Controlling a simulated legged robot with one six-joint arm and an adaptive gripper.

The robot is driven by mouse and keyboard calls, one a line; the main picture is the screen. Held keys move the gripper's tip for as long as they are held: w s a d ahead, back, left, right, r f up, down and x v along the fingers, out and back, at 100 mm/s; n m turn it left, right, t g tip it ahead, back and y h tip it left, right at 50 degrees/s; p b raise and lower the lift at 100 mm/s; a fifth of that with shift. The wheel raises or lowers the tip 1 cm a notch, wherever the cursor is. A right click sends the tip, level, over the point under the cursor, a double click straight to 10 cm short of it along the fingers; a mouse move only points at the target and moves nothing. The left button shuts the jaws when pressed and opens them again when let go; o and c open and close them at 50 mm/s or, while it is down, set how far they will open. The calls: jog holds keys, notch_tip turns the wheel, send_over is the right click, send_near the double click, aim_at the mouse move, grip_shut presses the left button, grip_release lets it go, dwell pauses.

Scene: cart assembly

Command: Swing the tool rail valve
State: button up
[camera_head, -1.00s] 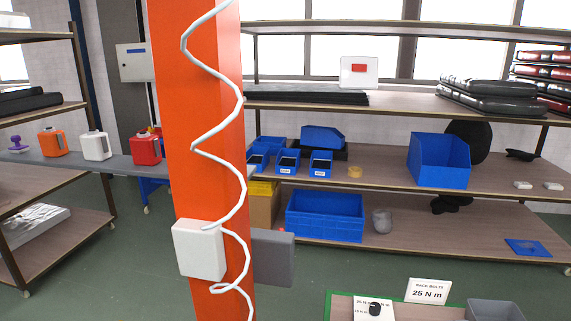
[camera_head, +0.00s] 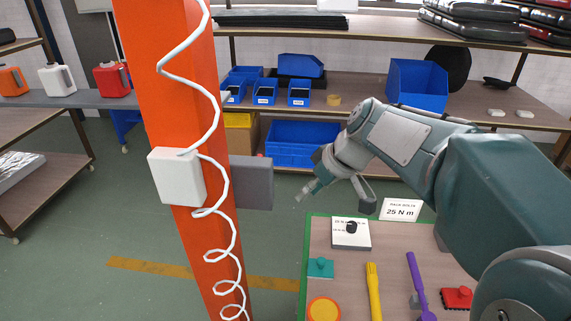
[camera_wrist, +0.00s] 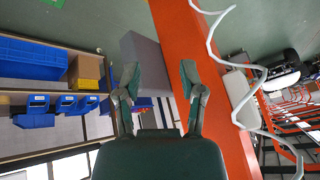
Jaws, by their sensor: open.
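I cannot pick out the tool rail valve for certain. A grey box (camera_head: 251,183) is fixed at the right side of the orange column (camera_head: 180,120), with a small red spot at its top edge. A small pale part (camera_head: 226,97) sticks out of the column higher up. My gripper (camera_head: 334,190) is to the right of the grey box, apart from it, with its fingers spread and nothing between them. In the wrist view, the open fingers (camera_wrist: 158,82) point toward the grey box (camera_wrist: 147,62) and the orange column (camera_wrist: 205,85).
A white box (camera_head: 177,177) and a coiled white hose (camera_head: 218,130) are on the column. A tool board (camera_head: 340,275) with a yellow tool (camera_head: 373,290) and a purple tool (camera_head: 418,285) lies below my arm. Shelves (camera_head: 380,125) with blue bins stand behind. Green floor lies open at left.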

jog(key=w+a+f+n+y, duration=0.1)
jog(key=w+f+n+y, duration=0.3)
jog(key=w, duration=0.7)
jog(key=w+a+f+n+y, duration=0.2)
jog(key=w+f+n, duration=0.3)
jog(key=w, duration=0.5)
jog(key=shift+m+g, duration=0.3)
jog(key=shift+m, duration=0.1)
jog(key=x, duration=0.8)
jog(key=shift+w+f, duration=0.1)
jog(key=shift+f, duration=0.3)
jog(key=shift+d, duration=0.1)
jog(key=c, duration=0.6)
